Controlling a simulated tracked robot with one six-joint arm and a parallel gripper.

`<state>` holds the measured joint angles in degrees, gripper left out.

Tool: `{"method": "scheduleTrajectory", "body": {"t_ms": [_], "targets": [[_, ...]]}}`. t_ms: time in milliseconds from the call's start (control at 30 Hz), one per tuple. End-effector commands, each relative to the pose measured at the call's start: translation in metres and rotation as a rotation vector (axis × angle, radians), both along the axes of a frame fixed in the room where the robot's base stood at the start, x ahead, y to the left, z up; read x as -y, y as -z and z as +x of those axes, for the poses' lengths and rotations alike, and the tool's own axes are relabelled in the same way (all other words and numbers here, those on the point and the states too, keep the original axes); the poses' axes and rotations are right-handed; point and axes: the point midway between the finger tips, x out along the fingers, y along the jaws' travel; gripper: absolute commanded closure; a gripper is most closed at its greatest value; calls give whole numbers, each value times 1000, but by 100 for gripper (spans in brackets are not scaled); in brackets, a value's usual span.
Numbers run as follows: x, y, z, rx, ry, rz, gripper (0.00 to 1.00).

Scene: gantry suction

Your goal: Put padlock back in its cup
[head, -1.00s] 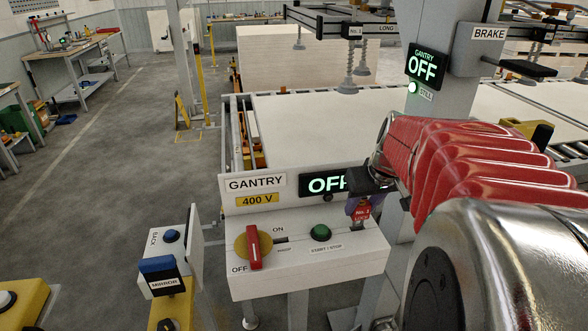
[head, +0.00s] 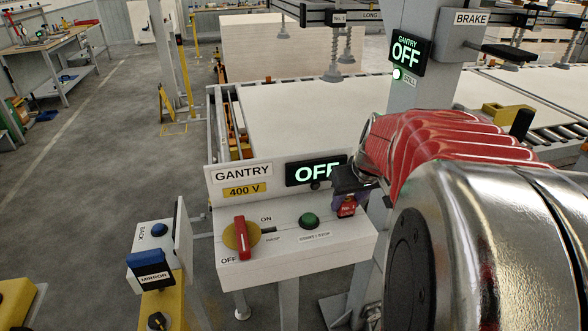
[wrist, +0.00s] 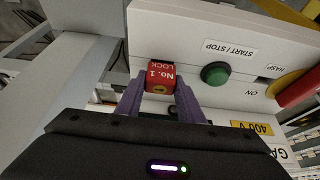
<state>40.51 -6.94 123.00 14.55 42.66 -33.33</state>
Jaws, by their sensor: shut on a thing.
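The padlock is a small red block (wrist: 160,77) labelled "No. 1 LOCK" in the wrist view. My gripper (wrist: 156,88) is shut on it, with one purple finger on each side. In the head view the padlock (head: 347,208) hangs in the gripper near the right end of the white gantry control box (head: 290,265), right of the green button. I cannot tell whether it touches the box. I cannot make out a cup in either view; the gripper and arm cover part of the box's right end.
The red switch handle (head: 242,238) on its yellow disc stands at OFF beside the hasp. The green start/stop button (head: 309,221) is close left of the padlock. The lit OFF display (head: 315,171) stands behind it. A grey post (head: 412,75) rises behind the arm.

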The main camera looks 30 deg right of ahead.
Motion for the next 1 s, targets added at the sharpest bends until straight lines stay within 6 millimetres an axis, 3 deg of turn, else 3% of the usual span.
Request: {"method": "scheduleTrajectory", "body": {"t_ms": [200, 233, 500, 833, 1000], "targets": [[0, 6, 0, -1, 1, 2, 91], [0, 6, 0, 0, 1, 0, 64], [0, 6, 0, 0, 0, 0, 45], [0, 4, -1, 0, 0, 0, 44], [-1, -8, -5, 2, 0, -1, 44]]}}
